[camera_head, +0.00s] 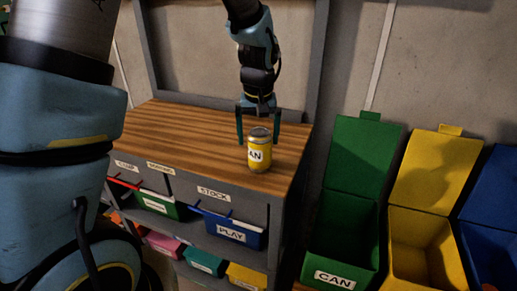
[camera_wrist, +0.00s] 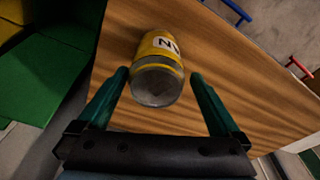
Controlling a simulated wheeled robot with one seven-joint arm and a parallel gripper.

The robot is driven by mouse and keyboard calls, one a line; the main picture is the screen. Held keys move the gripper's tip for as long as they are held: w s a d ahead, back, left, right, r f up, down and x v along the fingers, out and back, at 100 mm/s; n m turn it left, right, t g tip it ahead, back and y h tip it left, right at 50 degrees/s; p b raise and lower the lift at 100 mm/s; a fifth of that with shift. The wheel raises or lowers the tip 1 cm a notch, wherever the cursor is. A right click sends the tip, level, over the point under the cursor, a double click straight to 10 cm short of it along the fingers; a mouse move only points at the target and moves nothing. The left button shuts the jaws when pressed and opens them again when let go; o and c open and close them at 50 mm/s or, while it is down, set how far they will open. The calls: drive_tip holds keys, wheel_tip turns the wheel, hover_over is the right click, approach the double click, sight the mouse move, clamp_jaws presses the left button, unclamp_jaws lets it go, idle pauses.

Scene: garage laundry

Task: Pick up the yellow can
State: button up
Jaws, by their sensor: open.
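The yellow can (camera_head: 260,154) stands upright on the wooden workbench top (camera_head: 185,128), near its right front corner. It has a silver top and a white label with black letters, partly readable as "AN". My gripper (camera_head: 258,138) is open, pointing down, just behind the can in the head view. In the wrist view, the can (camera_wrist: 157,70) shows between and beyond the tips of my two green fingers, and my gripper (camera_wrist: 160,78) is empty. The can appears apart from both fingers.
Right of the workbench stand a green bin (camera_head: 343,240) labelled "CAN", a yellow bin (camera_head: 422,250) and a blue bin (camera_head: 490,240), with lids up. Shelves below the bench hold coloured boxes, including a blue one (camera_head: 233,233) labelled "PLAY". The bench's left part is clear.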

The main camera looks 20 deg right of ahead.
drive_tip(key=shift+w+d+f+p, duration=0.15)
drive_tip(key=shift+f+p, duration=0.35)
drive_tip(key=shift+f, duration=0.75)
drive_tip(key=shift+d+f+p, duration=0.15)
drive_tip(key=shift+f+p, duration=0.35)
drive_tip(key=shift+f, duration=0.75)
drive_tip(key=c, duration=1.3)
drive_tip(key=shift+o, duration=0.2)
drive_tip(key=shift+r, duration=0.1)
